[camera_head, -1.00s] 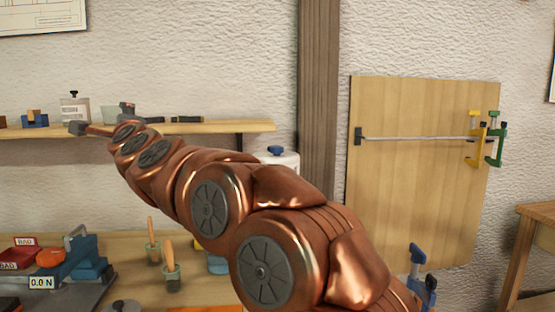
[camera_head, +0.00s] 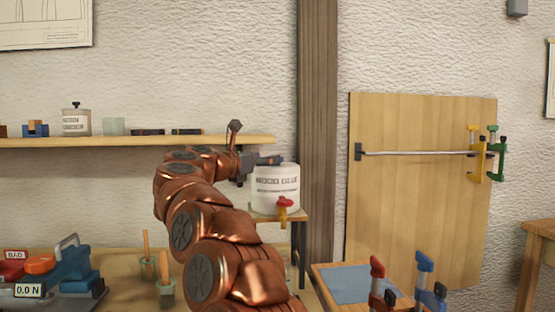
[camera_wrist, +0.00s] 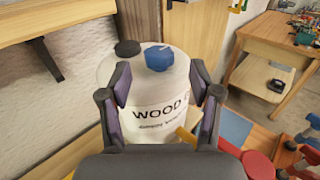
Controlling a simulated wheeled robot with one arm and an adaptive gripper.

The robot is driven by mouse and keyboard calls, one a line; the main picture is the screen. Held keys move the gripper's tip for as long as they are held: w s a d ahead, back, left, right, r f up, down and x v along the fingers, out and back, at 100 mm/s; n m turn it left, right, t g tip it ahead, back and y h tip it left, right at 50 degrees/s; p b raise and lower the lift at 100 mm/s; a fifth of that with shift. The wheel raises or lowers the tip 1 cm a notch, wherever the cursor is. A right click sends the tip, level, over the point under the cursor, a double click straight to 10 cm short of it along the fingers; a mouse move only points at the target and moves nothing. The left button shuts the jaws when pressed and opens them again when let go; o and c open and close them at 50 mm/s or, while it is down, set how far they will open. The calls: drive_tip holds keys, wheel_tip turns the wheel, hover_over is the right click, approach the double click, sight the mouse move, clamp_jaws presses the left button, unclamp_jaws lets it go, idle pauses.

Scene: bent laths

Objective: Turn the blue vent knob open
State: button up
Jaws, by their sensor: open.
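The blue vent knob (camera_wrist: 159,57) sits on top of a white container labelled "WOOD" (camera_wrist: 150,118), beside a black cap (camera_wrist: 127,48). My gripper (camera_head: 262,161) is at the container's top. In the wrist view my gripper (camera_wrist: 161,92) is open, its fingers on either side of the container in the picture, with the knob ahead between them. I see no finger touching the knob.
A wooden wall shelf (camera_head: 200,142) with jars and small items runs left of the container. A wooden post (camera_head: 318,120) stands just behind to the right. Red and blue clamps (camera_head: 424,280) stand at the lower right. Brushes in pots (camera_head: 166,285) stand below my arm.

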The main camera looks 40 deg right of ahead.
drive_tip(key=shift+w+d+p, duration=0.25)
drive_tip(key=shift+d, duration=1.3)
drive_tip(key=shift+w+d+p, duration=0.2)
drive_tip(key=shift+d+p, duration=0.05)
drive_tip(key=shift+d, duration=1.25)
drive_tip(key=shift+c, duration=0.2)
drive_tip(key=c, duration=1)
drive_tip(key=shift+d, duration=0.15)
drive_tip(key=shift+c, duration=0.5)
